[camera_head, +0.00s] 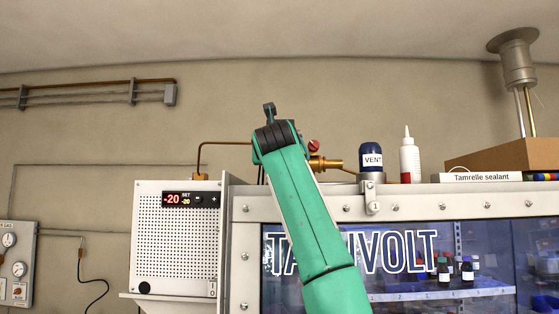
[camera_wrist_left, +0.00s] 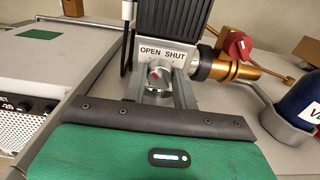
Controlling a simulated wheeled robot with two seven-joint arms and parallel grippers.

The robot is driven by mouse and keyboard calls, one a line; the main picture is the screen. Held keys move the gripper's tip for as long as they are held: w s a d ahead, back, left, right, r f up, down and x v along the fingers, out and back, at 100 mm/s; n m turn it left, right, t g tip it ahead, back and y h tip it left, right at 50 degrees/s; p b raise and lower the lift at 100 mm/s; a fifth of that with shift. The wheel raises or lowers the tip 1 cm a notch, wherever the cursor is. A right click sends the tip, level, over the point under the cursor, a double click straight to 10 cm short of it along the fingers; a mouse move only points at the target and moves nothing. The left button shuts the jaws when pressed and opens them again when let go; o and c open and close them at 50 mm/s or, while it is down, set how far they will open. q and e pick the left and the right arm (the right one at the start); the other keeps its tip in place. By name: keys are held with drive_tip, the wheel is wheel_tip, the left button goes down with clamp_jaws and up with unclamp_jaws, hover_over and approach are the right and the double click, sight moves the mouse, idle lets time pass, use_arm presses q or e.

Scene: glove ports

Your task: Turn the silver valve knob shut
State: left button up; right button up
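The silver valve knob (camera_wrist_left: 158,76) with a red mark shows in the left wrist view, below a plate (camera_wrist_left: 162,52) lettered OPEN SHUT. The red mark's exact direction is too small to tell. My left gripper (camera_wrist_left: 160,84) has its two grey fingers on either side of the knob. I cannot tell whether they touch it. In the head view my green left arm reaches up from the bottom, with the dark gripper end (camera_head: 275,132) above the cabinet top. The knob is hidden there behind the arm. My right gripper is not in view.
A brass fitting (camera_wrist_left: 232,70) with a red handle (camera_wrist_left: 238,45) stands close right of the knob. A blue VENT bottle (camera_head: 371,162), a white bottle (camera_head: 410,160) and a cardboard box (camera_head: 500,154) stand farther right. A white controller box (camera_head: 175,245) is left of the glass-fronted cabinet (camera_head: 400,204).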

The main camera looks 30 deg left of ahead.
use_arm(q)
drive_tip(key=shift+f+m+b, duration=0.1)
drive_tip(key=shift+m+b, duration=0.6)
drive_tip(key=shift+b, duration=0.3)
drive_tip(key=m+b, duration=0.4)
drive_tip(key=shift+b, duration=0.3)
drive_tip(key=shift+m+b, duration=0.75)
drive_tip(key=shift+m, duration=0.25)
drive_tip(key=m+b, duration=0.2)
drive_tip(key=shift+m, duration=0.3)
drive_tip(key=m+b, duration=0.2)
drive_tip(key=m, duration=0.2)
drive_tip(key=shift+d+b, duration=0.1)
drive_tip(key=shift+b, duration=0.2)
drive_tip(key=shift+m+b, duration=0.8)
drive_tip(key=shift+m, duration=1.1)
drive_tip(key=shift+w, duration=0.1)
